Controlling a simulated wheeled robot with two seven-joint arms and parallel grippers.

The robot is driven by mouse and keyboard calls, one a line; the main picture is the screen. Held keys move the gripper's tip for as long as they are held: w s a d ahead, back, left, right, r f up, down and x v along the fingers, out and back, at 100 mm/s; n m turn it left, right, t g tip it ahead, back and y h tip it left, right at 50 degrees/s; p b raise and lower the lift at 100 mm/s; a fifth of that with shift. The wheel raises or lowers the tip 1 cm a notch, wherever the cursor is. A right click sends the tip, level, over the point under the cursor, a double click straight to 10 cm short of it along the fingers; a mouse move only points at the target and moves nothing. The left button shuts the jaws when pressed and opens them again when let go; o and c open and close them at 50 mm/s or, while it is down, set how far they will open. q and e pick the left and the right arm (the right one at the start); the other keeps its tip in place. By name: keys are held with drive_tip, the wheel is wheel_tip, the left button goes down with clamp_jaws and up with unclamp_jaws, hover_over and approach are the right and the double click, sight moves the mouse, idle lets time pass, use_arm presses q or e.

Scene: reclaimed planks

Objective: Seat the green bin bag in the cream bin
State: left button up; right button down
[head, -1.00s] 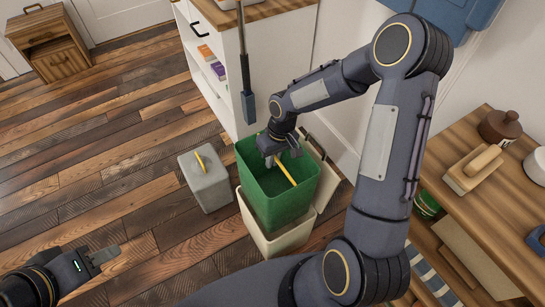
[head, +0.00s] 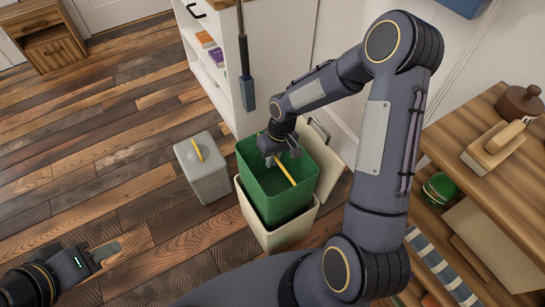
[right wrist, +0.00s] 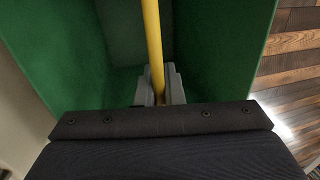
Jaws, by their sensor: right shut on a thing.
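The green bin bag (head: 262,177) is an open, box-shaped green liner with a yellow bar handle (head: 284,169) across its top. It is partly inside the cream bin (head: 280,238), its upper part standing above the bin's rim. The cream lid (head: 332,150) is tipped open behind it. My right gripper (head: 272,159) is shut on the yellow handle; the right wrist view shows its grey fingers (right wrist: 160,88) around the bar, with green walls on both sides. The bag's bottom is hidden in the bin. My left gripper (head: 106,251) is over the floor at lower left, its jaw gap unclear.
A grey box (head: 203,170) with a yellow handle stands on the floor just left of the bin. A white shelf unit (head: 275,60) is behind. A wooden bench (head: 465,190) with several items is at right.

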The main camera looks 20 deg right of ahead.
drive_tip(key=shift+f+b, duration=7.3)
drive_tip(key=shift+f, duration=2.45)
drive_tip(key=c, duration=1.5)
unclamp_jaws()
drive_tip(key=shift+w+d+r+p, duration=0.1)
drive_tip(key=shift+d+r+p, duration=0.15)
drive_tip(key=shift+r+p, duration=0.7)
drive_tip(key=shift+s+d+r+p, duration=0.1)
drive_tip(key=shift+d+r+p, duration=0.2)
drive_tip(key=shift+r, duration=1.3)
drive_tip(key=shift+w+d+r+p, duration=0.1)
drive_tip(key=shift+d+r+p, duration=0.1)
drive_tip(key=shift+r+p, duration=0.75)
drive_tip(key=shift+r+b, duration=0.3)
drive_tip(key=shift+r, duration=0.05)
